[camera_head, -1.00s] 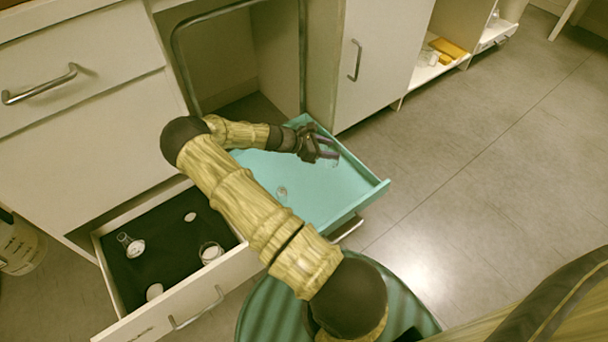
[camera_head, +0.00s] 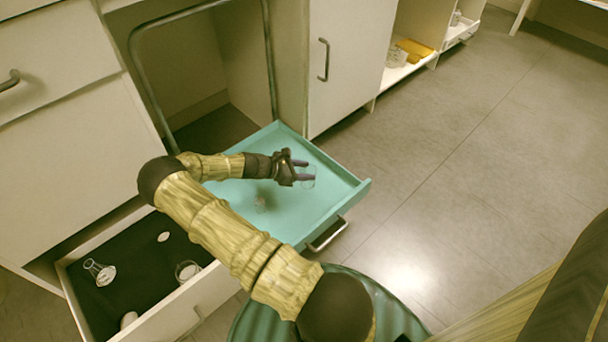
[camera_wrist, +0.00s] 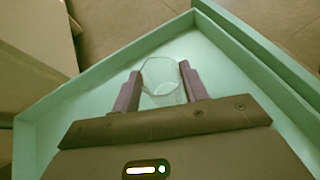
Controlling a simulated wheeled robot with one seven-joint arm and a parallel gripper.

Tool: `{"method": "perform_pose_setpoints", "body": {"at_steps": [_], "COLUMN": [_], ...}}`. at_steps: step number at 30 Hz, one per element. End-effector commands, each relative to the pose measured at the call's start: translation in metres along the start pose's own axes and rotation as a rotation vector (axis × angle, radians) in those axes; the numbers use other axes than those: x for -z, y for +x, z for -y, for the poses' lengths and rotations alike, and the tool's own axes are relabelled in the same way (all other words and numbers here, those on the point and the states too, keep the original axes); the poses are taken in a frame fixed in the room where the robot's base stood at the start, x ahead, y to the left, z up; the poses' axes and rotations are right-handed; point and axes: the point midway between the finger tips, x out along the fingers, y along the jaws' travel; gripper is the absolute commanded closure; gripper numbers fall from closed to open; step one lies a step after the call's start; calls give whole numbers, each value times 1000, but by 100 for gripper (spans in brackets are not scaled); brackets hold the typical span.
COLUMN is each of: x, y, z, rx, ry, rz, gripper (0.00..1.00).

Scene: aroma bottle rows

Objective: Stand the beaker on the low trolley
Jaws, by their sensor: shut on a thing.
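The beaker (camera_head: 309,177) is a clear glass cup. My gripper (camera_head: 303,172) is shut on it, with one dark purple finger on each side. In the wrist view the beaker (camera_wrist: 162,84) shows upright between the two fingertips. It is over the right part of a teal, low-walled tray (camera_head: 331,213), which looks like the top of the low trolley. I cannot tell whether the beaker's base touches the tray floor.
An open drawer (camera_head: 135,262) at lower left holds several glass pieces. A dark tube frame (camera_head: 139,75) rises behind the tray. The floor on the right is clear.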

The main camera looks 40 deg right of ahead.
Motion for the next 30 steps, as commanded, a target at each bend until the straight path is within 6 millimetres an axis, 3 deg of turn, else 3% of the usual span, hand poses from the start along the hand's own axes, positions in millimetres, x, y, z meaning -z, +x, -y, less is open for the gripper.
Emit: {"method": "perform_pose_setpoints", "body": {"at_steps": [8,9,12,23,30], "x": [6,6,6,5,1], "y": [3,3,2,-1,-30], "z": [0,0,0,0,-1], "rx": [-2,-2,-2,-3,-4], "ry": [-1,-1,-1,-2,-2], "rz": [-1,-1,-1,0,-1], "gripper": [78,52,34,34,34]}}
